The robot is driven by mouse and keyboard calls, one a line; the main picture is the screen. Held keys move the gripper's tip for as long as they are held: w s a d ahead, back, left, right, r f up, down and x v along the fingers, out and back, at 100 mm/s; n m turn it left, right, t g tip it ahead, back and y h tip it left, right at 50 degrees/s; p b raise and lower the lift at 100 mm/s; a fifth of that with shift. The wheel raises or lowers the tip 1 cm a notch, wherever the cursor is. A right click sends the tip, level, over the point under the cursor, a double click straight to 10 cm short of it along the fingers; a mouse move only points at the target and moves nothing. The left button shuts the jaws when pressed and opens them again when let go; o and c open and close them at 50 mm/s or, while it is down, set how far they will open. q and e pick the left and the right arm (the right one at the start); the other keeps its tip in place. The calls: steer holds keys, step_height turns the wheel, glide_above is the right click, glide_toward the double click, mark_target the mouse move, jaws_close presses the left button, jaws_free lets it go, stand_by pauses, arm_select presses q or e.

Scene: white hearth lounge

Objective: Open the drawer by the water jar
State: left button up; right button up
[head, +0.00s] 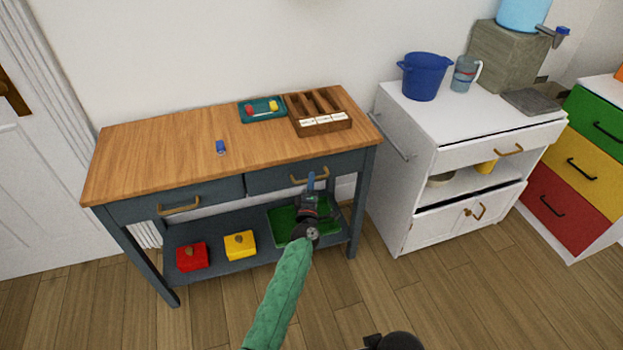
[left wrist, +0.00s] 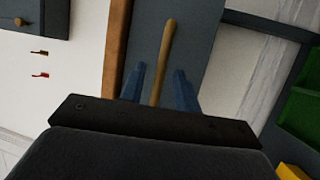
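The blue water jar (head: 523,14) stands on a grey block at the back right, on the white cabinet (head: 425,118). Under that cabinet's top is a white drawer (head: 480,150) with a brass handle (head: 508,150); it looks shut. My left gripper (head: 311,182) is at the blue-grey table, in front of its right drawer (head: 270,178). In the left wrist view, the blue fingers (left wrist: 160,85) are spread on either side of that drawer's brass handle (left wrist: 168,45), with gaps showing on both sides. That drawer looks shut.
The wooden tabletop (head: 160,150) holds a blue item, a green tray and a divided wooden box (head: 320,124). Red (head: 192,257) and yellow boxes and a green tray are on its lower shelf. A bucket (head: 424,76) and pitcher stand on the cabinet. The floor in front is clear.

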arm_select(q)
steer(key=shift+x, duration=0.9)
arm_select(e)
steer(key=shift+s+d+r, duration=0.15)
steer(key=shift+d+r, duration=0.05)
steer(key=shift+d, duration=0.05)
arm_select(q)
jaws_close()
steer(key=shift+s+f, duration=0.1)
steer(key=shift+s, duration=0.05)
